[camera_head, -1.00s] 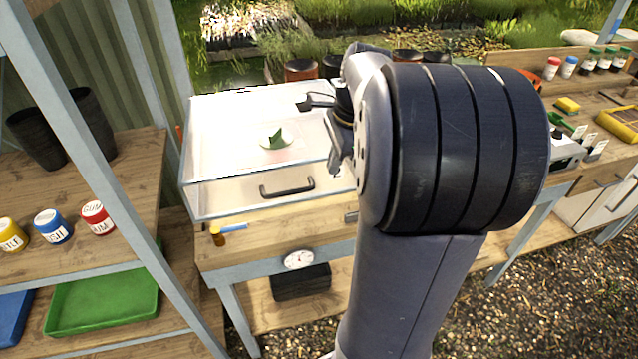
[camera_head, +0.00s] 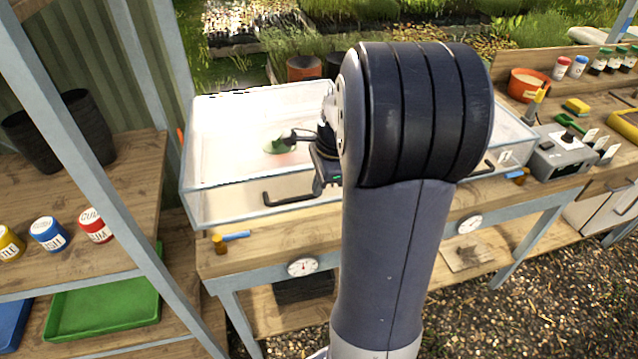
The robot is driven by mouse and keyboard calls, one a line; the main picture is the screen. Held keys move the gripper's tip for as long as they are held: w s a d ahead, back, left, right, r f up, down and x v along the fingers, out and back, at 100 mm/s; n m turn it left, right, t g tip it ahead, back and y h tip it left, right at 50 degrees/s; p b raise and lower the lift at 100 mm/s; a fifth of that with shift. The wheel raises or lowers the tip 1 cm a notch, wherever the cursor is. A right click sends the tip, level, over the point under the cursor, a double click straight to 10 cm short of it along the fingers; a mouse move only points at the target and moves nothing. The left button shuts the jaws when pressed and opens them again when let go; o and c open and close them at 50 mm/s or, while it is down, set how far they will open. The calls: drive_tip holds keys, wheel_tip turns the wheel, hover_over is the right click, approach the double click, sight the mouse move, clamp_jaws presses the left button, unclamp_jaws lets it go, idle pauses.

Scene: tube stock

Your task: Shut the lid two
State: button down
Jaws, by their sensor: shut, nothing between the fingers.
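A clear glass-like case (camera_head: 192,205) with a pale, see-through top stands on the left part of the wooden bench. It has a dark bar handle (camera_head: 285,200) at its front, and its top looks down flat. A second clear case (camera_head: 518,148) shows to the right of my arm, with part of a dark handle (camera_head: 480,169); my arm hides most of it, so I cannot tell how its lid stands. No number on either lid is readable. My gripper (camera_head: 321,187) is shut and empty, near the right end of the left case's handle; I cannot tell whether they touch.
A round dial (camera_head: 302,266) and another dial (camera_head: 469,223) sit on the bench front. A grey box (camera_head: 562,158) and an orange pot (camera_head: 527,85) stand at the right. A shelf post (camera_head: 100,170) rises at the left.

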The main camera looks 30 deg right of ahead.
drive_tip(key=shift+s+a+f+b, duration=0.1)
drive_tip(key=shift+s+f+b, duration=0.2)
drive_tip(key=shift+f+b, duration=0.45)
drive_tip(key=shift+s+a+f+b, duration=0.1)
drive_tip(key=shift+s+f+b, duration=0.2)
drive_tip(key=shift+f, duration=0.8)
drive_tip(key=shift+s+a+f+b, duration=0.1)
drive_tip(key=shift+s+f+b, duration=0.2)
drive_tip(key=shift+f+b, duration=0.45)
drive_tip(key=shift+f, duration=0.25)
drive_tip(key=shift+r, duration=0.1)
drive_tip(key=p+v, duration=0.4)
drive_tip(key=v, duration=1.1)
drive_tip(key=shift+r, duration=0.25)
drive_tip(key=shift+w+a, duration=0.1)
drive_tip(key=b+x, duration=0.1)
drive_tip(key=x, duration=1.2)
drive_tip(key=shift+w+b, duration=0.25)
drive_tip(key=shift+b, duration=0.1)
